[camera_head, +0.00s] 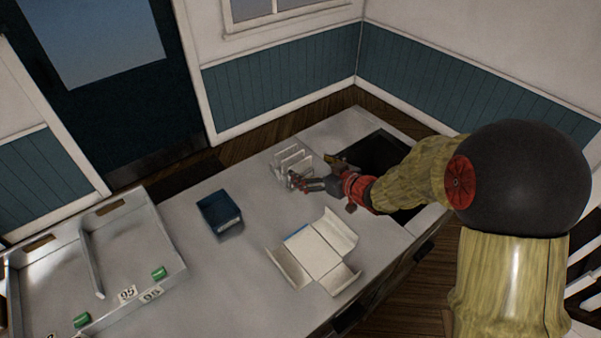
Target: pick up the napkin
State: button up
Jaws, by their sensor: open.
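I cannot make out a napkin for sure. A small white rack with upright panels (291,158) stands near the back of the counter, and I cannot tell whether a napkin is among its panels. My gripper (308,174) is open, with its fingers just in front and to the right of the rack. Nothing shows between the fingers. At this size I cannot tell whether they touch the rack.
A white open-flapped box (316,250) lies at the counter's front middle. A dark blue box (219,212) stands left of it. A grey divided tray (172,250) with green items and number tags is at left. A dark recess (372,150) lies behind my arm.

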aim_at(301, 163)
jog(key=b+x, duration=0.1)
jog(key=x, duration=0.3)
jog(key=shift+a+f, duration=0.1)
jog(key=shift+f, duration=0.1)
jog(key=shift+r, duration=0.1)
jog(key=shift+c, duration=1)
jog(key=c, duration=0.6)
